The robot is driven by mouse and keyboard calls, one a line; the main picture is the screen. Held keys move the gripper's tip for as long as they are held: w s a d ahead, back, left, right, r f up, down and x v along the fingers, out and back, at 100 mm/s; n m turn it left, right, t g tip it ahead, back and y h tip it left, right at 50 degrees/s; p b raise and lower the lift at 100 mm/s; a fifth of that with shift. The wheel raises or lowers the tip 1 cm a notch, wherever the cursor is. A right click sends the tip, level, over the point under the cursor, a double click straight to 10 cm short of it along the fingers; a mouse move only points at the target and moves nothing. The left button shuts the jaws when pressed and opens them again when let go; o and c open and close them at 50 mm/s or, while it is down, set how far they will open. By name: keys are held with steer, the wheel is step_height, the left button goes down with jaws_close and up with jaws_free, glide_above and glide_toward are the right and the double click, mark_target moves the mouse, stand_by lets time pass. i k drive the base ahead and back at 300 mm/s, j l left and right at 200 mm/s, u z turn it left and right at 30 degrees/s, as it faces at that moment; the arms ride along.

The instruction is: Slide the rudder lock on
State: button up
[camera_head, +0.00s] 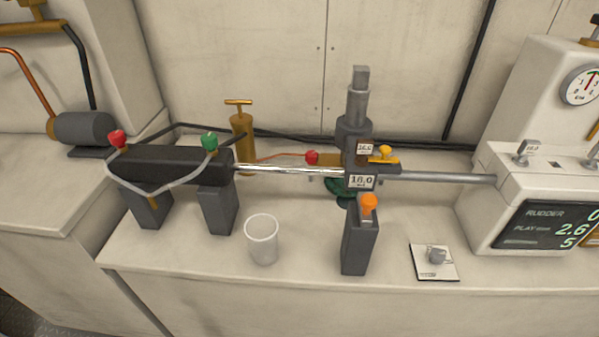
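I cannot tell for certain which part is the rudder lock. An orange knob (385,152) sits on a small fitting beside the upright grey post (356,120), level with the rod. A second orange knob (368,203) tops a dark upright block (360,245) in front of the post. A bright steel rod (292,169) runs from the black cylinder (170,165) to the post. A duller grey shaft (450,178) continues to the white console (535,190). A label on the post reads about 18.0. My gripper is not in view.
A clear cup (262,239) stands on the counter left of the dark block. A white card with a small grey part (437,256) lies to its right. A brass pump (242,132) and black hoses are behind. The counter front between these is clear.

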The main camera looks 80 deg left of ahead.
mark_target(366, 201)
steer(key=u, duration=1.45)
